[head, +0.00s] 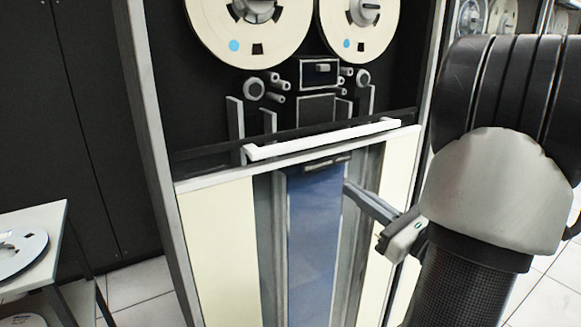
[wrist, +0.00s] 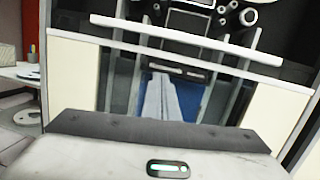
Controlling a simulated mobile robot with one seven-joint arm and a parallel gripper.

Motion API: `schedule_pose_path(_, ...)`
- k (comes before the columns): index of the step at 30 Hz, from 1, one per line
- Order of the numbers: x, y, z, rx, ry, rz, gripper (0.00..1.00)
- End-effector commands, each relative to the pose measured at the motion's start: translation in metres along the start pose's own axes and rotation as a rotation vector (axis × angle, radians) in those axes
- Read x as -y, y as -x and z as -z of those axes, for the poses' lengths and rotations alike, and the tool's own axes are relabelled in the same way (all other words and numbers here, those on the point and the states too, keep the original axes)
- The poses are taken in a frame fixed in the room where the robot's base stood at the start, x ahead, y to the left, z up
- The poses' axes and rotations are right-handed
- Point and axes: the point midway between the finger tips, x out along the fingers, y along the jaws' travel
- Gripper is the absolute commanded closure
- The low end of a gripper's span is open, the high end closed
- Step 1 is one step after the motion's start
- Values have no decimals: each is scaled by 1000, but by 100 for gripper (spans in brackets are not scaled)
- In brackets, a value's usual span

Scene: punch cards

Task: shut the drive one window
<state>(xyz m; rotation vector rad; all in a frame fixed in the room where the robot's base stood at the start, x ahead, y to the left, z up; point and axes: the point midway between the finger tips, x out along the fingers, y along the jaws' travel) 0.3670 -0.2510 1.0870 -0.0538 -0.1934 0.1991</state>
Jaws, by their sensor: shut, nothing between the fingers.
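The tape drive (head: 158,125) is a tall cabinet with a pale frame and cream lower panels. A white handle bar (head: 320,138) crosses its front just above the lower panels, and I take it to belong to the window. The bar also shows in the wrist view (wrist: 185,41). Above the bar, the reels look uncovered; clear glass cannot be made out. My gripper (head: 348,187) is shut and empty, below the bar at its right part, in front of the blue centre panel. Its fingers (wrist: 162,92) point at that panel in the wrist view. It looks apart from the bar.
Two cream tape reels (head: 250,30) sit in the upper drive. A side table (head: 40,222) with a reel (head: 20,250) stands at the left. More drives (head: 485,18) stand behind at the right. Tiled floor (head: 140,288) shows between table and drive.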

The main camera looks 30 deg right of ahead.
Motion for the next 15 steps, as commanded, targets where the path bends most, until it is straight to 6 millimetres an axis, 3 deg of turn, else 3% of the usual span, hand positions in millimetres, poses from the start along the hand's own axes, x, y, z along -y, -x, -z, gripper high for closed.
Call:
schedule_pose_path(1,13,14,8,23,-26,64,100)
schedule_pose_path(5,27,23,7,55,-48,129,100)
schedule_pose_path(10,29,3,5,56,-47,126,100)
schedule_pose_path(15,32,-33,3,56,-46,123,100)
